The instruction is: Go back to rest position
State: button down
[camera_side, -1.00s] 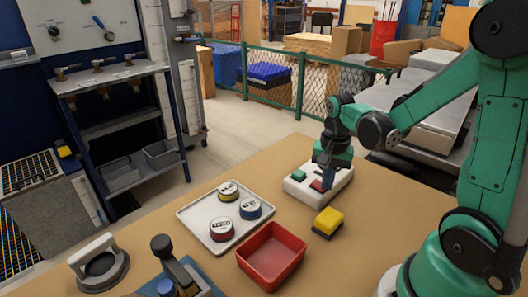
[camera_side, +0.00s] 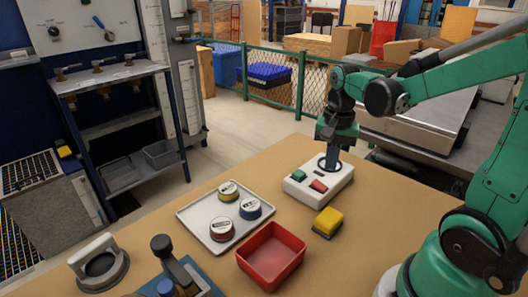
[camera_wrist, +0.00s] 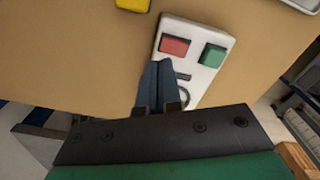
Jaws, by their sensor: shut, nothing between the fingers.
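My gripper (camera_side: 333,158) is shut and empty. In the side view it points down above the far part of a white box (camera_side: 303,191) that carries a green button (camera_side: 298,175), a red button (camera_side: 318,186) and a dark ring behind them. In the wrist view the shut blue fingers (camera_wrist: 158,68) reach over the white box (camera_wrist: 213,76), close to the red button (camera_wrist: 174,46). The green button (camera_wrist: 213,55) is beside it. I cannot tell the exact gap between the fingertips and the box.
On the table (camera_side: 395,207) are a yellow block (camera_side: 328,219), a red bin (camera_side: 271,257) and a white tray (camera_side: 196,226) with several round lidded pieces. A grey handled object (camera_side: 97,263) stands at the left front. A green fence (camera_side: 297,98) runs behind.

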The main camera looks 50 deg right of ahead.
jog(key=shift+r, duration=0.4)
jog(key=shift+a+r, duration=0.1)
jog(key=shift+a, duration=0.15)
jog(key=a+r+n+t, duration=0.3)
jog(key=a+n+t, duration=0.4)
jog(key=a+n, duration=0.4)
jog(key=shift+w+a+n, duration=0.15)
jog(key=shift+w+n, duration=0.3)
jog(key=shift+n, duration=0.55)
